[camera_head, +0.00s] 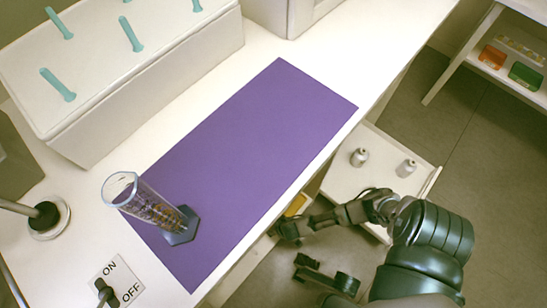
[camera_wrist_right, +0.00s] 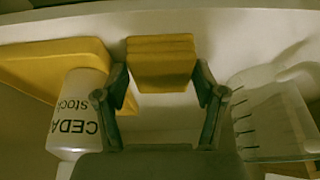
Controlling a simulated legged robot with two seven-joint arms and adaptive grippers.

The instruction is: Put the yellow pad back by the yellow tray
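The yellow pad (camera_wrist_right: 162,62) is a thick, layered block in the right wrist view, between the two fingertips of my right gripper (camera_wrist_right: 161,88). The fingers meet its left and right edges. The yellow tray (camera_wrist_right: 50,62) lies at the upper left of that view, left of the pad, partly hidden by a white bottle and the left finger. In the head view, my right gripper (camera_head: 292,229) is low beside the table's front edge, with a bit of yellow (camera_head: 296,205) next to it; I cannot tell whether this is pad or tray. My left gripper is out of view.
A white bottle (camera_wrist_right: 78,118) marked "CEDA…" stands left of the fingers, a clear measuring vessel (camera_wrist_right: 272,115) to the right. Above, the table has a purple mat (camera_head: 245,150) and a tilted glass cylinder (camera_head: 150,205). Two small bottles stand on a low white shelf (camera_head: 375,180).

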